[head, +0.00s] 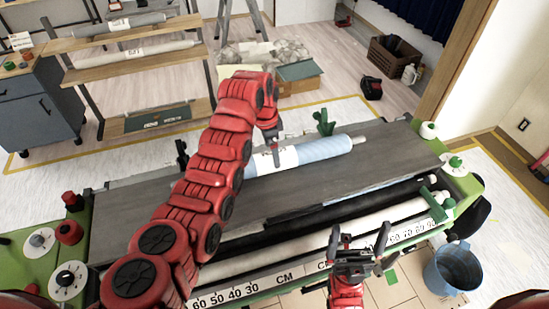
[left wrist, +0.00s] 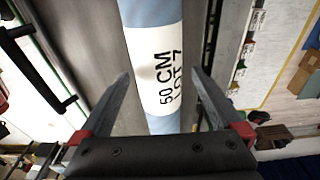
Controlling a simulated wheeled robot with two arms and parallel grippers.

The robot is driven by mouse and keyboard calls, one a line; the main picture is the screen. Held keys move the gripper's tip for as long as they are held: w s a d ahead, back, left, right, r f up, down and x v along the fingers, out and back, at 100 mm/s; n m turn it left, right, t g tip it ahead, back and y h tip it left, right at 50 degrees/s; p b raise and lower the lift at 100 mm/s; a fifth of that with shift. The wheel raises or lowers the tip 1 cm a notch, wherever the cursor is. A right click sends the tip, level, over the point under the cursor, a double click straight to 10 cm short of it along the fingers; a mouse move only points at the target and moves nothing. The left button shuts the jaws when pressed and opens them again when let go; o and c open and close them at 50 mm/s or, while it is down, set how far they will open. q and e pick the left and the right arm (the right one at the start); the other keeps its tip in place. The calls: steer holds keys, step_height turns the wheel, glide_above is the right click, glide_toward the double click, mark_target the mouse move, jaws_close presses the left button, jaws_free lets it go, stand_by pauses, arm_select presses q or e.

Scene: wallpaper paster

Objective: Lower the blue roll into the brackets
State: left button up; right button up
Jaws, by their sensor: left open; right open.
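The blue roll (head: 318,150) lies on the dark top of the pasting machine, with a white label around it. In the left wrist view the roll (left wrist: 150,12) shows "50 CM" on its label. My left gripper (head: 274,153) is over the label; in the left wrist view its open fingers (left wrist: 163,82) are on either side of the roll, with gaps between. Whether they reach down beside it is unclear. A green bracket-like part (head: 323,123) stands behind the roll, and another (head: 438,205) is at the machine's right front. My right gripper (head: 357,252) is open and empty near the front scale.
The machine's dark top (head: 395,150) is clear right of the roll. A white roller (head: 385,213) and a centimetre scale (head: 260,290) run along its front. A blue bucket (head: 453,270) stands at the lower right. A shelf with rolls (head: 130,65) is behind left.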

arm_select(q)
steer(key=f+p, duration=0.2)
steer(key=f, duration=0.1)
steer(key=shift+d+f, duration=0.2)
steer(key=shift+d, duration=0.2)
steer(key=shift+f, duration=0.5)
jaws_close()
